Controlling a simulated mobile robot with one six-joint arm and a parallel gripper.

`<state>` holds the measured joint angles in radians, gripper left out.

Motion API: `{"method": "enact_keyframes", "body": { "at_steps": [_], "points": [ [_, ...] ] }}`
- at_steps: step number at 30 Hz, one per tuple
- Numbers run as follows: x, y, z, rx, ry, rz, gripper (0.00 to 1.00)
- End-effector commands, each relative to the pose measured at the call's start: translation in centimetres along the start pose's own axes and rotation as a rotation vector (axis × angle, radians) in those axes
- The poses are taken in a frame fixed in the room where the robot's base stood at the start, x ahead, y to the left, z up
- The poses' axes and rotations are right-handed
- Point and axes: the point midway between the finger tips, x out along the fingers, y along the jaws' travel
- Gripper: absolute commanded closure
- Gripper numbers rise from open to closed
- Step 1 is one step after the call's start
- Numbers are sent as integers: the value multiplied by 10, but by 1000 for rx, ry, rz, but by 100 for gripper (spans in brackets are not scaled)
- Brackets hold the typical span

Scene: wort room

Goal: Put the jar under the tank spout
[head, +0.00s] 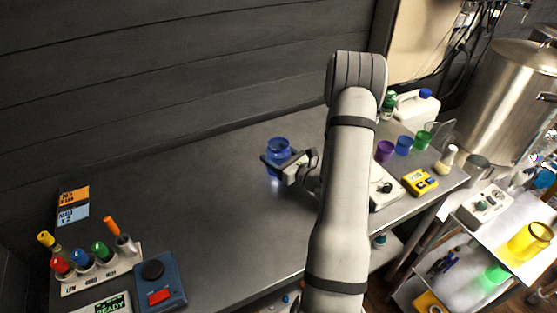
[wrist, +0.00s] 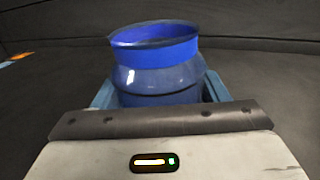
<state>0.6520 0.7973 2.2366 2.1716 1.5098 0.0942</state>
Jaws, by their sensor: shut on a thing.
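A blue see-through jar (head: 278,146) is upright between the fingers of my gripper (head: 284,164), over the middle of the grey table. The gripper is shut on it. The jar (wrist: 158,62) fills the middle of the wrist view, its open rim up, with the gripper's fingers (wrist: 158,92) on either side of it. I cannot tell whether the jar's base touches the table. A steel tank (head: 505,100) stands at the far right of the head view. I cannot make out its spout clearly.
A rack with coloured knobs (head: 100,268) and a blue box with a red button (head: 160,283) sit at front left. Purple, blue and green cups (head: 404,145), a white jug (head: 415,108) and a yellow device (head: 420,182) stand at right. The table's (head: 200,200) middle left is clear.

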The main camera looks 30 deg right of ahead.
Motion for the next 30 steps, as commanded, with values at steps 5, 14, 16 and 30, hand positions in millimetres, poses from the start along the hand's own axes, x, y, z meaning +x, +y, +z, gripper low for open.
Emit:
{"method": "enact_keyframes", "body": {
  "at_steps": [5, 14, 16, 30],
  "points": [
    [0, 0, 0, 0, -1, -1, 64],
    [0, -1, 4, -1, -1, -1, 66],
    [0, -1, 7, -2, -1, -1, 66],
    [-1, -1, 77, -5, -3, -3, 66]
  ]
}}
